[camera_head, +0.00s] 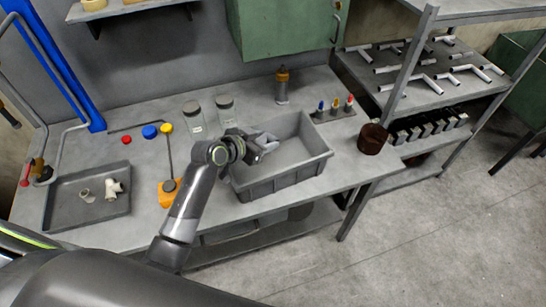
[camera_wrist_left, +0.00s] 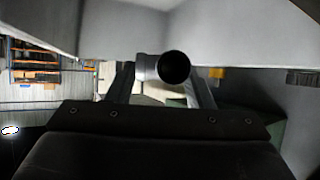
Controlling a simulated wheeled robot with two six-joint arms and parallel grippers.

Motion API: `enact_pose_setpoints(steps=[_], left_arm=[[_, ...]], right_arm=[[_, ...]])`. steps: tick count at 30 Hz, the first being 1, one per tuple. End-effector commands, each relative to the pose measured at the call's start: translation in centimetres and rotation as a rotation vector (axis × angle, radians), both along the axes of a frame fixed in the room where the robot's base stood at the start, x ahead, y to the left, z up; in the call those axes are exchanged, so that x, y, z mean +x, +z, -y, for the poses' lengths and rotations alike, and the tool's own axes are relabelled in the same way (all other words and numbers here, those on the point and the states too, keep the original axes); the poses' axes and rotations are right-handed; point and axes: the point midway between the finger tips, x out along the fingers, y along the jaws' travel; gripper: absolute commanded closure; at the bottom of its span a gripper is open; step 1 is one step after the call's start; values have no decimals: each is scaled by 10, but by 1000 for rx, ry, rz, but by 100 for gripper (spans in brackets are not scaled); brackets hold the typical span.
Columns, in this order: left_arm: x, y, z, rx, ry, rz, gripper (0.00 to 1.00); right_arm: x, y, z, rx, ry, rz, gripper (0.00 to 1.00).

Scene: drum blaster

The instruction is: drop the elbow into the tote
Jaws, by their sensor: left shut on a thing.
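My left gripper (camera_head: 262,143) is over the left part of the grey tote (camera_head: 285,181), which stands on the workbench. In the left wrist view my left gripper (camera_wrist_left: 160,85) is shut on a grey pipe elbow (camera_wrist_left: 146,67), whose dark round opening faces the camera. The elbow is held between the two fingers. In the head view the elbow is hard to make out at the fingertips. The tote's visible floor looks empty; part of it is hidden behind my arm. My right gripper is not in view.
A dark tray (camera_head: 62,217) with pale fittings (camera_head: 113,188) lies at the left. Two glass jars (camera_head: 225,112) and a brown bottle (camera_head: 282,86) stand behind the tote. A brown pot (camera_head: 373,139) is to its right. A shelf with pipes (camera_head: 425,83) is farther right.

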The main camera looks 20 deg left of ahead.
Motion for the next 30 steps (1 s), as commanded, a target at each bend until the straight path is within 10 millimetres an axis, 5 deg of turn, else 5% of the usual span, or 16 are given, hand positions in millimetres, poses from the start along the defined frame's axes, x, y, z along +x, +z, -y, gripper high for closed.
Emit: enact_pose_setpoints(steps=[1,2,8,20,30], left_arm=[[0,1,0,-1,0,2,81],[0,1,0,-1,0,2,51],[0,1,0,0,0,1,27],[-6,3,-4,1,0,-2,27],[-48,28,-25,4,-1,2,27]], right_arm=[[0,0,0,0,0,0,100],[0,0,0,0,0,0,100],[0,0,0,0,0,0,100],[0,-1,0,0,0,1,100],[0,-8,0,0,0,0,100]])
